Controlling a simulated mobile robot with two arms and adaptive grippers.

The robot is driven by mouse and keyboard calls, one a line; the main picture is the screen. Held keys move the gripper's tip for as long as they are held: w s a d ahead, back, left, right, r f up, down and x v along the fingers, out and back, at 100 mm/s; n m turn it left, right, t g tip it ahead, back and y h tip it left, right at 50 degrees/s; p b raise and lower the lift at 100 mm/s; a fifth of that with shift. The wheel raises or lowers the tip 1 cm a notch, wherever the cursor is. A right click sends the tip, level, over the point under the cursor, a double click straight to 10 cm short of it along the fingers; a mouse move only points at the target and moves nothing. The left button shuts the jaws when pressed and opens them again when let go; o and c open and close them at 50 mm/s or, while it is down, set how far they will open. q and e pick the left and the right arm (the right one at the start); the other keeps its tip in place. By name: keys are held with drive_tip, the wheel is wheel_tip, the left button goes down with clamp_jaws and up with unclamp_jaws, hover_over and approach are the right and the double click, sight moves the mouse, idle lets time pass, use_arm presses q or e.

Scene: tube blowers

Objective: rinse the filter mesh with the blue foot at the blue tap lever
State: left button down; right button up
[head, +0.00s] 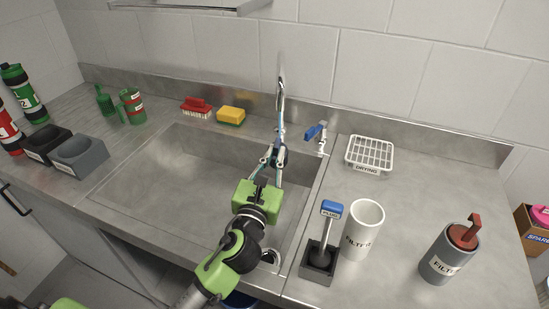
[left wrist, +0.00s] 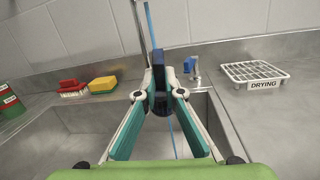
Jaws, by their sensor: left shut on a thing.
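My left gripper (head: 275,150) is over the sink (head: 190,180), below the upright metal tap (head: 281,88). In the left wrist view its fingers (left wrist: 160,92) close on a dark, blue-black piece (left wrist: 158,70), which I take to be part of the filter mesh; its mesh and foot cannot be told apart. A thin blue line (left wrist: 149,22) runs past the fingers; I cannot tell for sure that it is water. The blue tap lever (head: 315,131) is on a small tap right of the gripper, at the sink's back right corner. My right gripper is not in view.
A white drying rack (head: 369,153) stands at the back right. A blue-topped tool in a dark holder (head: 318,262), a white filter cylinder (head: 362,232) and a grey one (head: 446,258) stand right of the sink. A red brush (head: 197,108) and sponge (head: 231,116) lie behind it.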

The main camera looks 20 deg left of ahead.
use_arm(q)
drive_tip(key=shift+d, duration=0.15)
idle(0.5)
drive_tip(key=shift+w+d, duration=0.15)
drive_tip(key=shift+d, duration=0.3)
drive_tip(key=shift+a+p, duration=0.25)
drive_tip(key=shift+p, duration=0.05)
drive_tip(key=shift+s+a, duration=0.2)
drive_tip(key=shift+a, duration=0.2)
drive_tip(key=shift+w+d, duration=0.1)
drive_tip(key=shift+d, duration=0.1)
drive_tip(key=shift+w+d+p, duration=0.1)
drive_tip(key=shift+d+p, duration=0.2)
drive_tip(key=shift+d, duration=0.15)
